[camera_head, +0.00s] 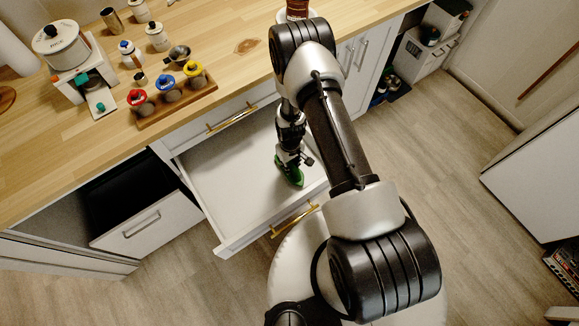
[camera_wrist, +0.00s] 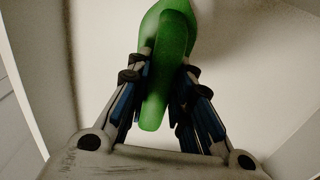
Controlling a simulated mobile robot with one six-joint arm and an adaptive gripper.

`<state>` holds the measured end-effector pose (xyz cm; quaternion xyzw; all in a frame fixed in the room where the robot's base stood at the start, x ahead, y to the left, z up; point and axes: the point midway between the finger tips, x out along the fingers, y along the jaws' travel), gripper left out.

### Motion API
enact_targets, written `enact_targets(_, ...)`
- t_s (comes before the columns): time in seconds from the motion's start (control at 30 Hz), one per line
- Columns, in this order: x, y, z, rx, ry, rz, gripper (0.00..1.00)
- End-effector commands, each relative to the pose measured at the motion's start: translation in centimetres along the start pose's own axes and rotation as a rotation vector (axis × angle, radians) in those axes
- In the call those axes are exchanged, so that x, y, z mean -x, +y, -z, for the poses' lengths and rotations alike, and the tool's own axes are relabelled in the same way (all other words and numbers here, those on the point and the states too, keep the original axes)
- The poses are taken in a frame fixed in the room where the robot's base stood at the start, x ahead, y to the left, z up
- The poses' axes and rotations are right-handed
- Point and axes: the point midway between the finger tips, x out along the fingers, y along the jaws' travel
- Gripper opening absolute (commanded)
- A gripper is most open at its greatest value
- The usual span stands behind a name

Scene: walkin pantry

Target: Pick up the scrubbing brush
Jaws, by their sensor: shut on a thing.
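The scrubbing brush (camera_wrist: 177,40) is green, with a rounded handle that shows in the wrist view between the two fingers. It also shows in the head view (camera_head: 290,174), low inside an open white drawer (camera_head: 222,190). My gripper (camera_wrist: 160,85) is shut on the brush's handle, one finger on each side. In the head view my gripper (camera_head: 291,158) points down into the drawer. The brush's bristles are hidden, and I cannot tell whether the brush touches the drawer floor.
The rest of the drawer looks empty, with walls close around my gripper. A wooden countertop (camera_head: 215,45) lies behind, holding a wooden tray (camera_head: 180,106) of jars, a white pot (camera_head: 60,47) and small items. A second open drawer (camera_head: 150,225) is at left.

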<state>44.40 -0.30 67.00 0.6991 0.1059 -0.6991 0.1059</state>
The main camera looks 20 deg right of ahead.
Motion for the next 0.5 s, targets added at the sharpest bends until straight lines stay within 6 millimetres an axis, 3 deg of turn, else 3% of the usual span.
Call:
enact_targets(0.23, 0.00, 0.00, 0.00, 0.000, 0.000, 0.000, 0.00)
enact_targets(0.5, 0.02, 0.01, 0.01, 0.000, 0.000, 0.000, 0.00)
